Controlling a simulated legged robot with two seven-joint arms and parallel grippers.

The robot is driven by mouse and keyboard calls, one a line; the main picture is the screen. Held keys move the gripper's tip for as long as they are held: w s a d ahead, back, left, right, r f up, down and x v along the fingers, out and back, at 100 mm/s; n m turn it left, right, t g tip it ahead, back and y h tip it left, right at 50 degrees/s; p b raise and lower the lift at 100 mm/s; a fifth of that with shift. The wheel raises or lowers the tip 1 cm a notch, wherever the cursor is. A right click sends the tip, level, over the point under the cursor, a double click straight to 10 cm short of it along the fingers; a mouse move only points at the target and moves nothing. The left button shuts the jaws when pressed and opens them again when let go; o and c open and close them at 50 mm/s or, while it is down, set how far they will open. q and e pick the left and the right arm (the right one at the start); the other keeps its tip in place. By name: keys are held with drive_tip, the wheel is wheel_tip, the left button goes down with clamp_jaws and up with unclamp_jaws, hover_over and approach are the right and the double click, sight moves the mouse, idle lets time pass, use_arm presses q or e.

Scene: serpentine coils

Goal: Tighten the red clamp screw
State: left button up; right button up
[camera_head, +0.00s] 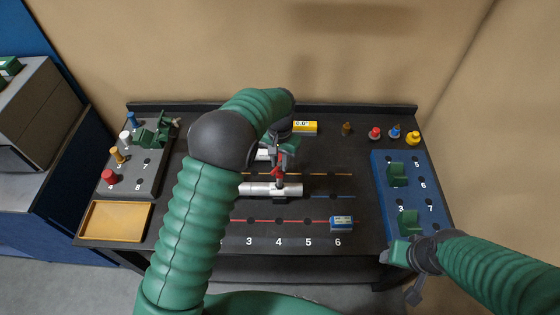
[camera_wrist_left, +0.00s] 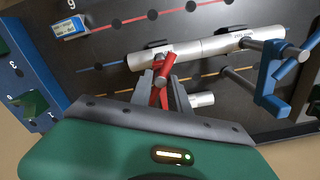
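The red clamp screw (camera_head: 277,174) stands at a silver tube (camera_head: 258,189) on the dark table. In the left wrist view the red screw (camera_wrist_left: 167,66) has a slanted handle and sits against the silver tube (camera_wrist_left: 205,47). My left gripper (camera_head: 285,153) is over the screw from above. In the wrist view its two grey fingers (camera_wrist_left: 160,82) lie on either side of the red handle. Whether they press on it I cannot tell. My right gripper (camera_head: 398,255) is low at the right, near the blue rack's front edge, its fingers unclear.
A blue rack (camera_head: 383,175) with green blocks stands at the right. A grey rack (camera_head: 150,183) with coloured knobs and a yellow tray (camera_head: 115,222) are at the left. A blue-white block (camera_head: 341,223) lies near number 6. Several small knobs stand at the back right.

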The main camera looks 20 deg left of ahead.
sight(280, 163)
use_arm(q)
drive_tip(key=shift+o, duration=1.3)
drive_tip(key=shift+w+r, duration=0.1)
drive_tip(key=shift+r, duration=0.35)
wheel_tip(280, 163, up, 16)
drive_tip(key=b, duration=0.2)
drive_tip(key=shift+f, duration=0.1)
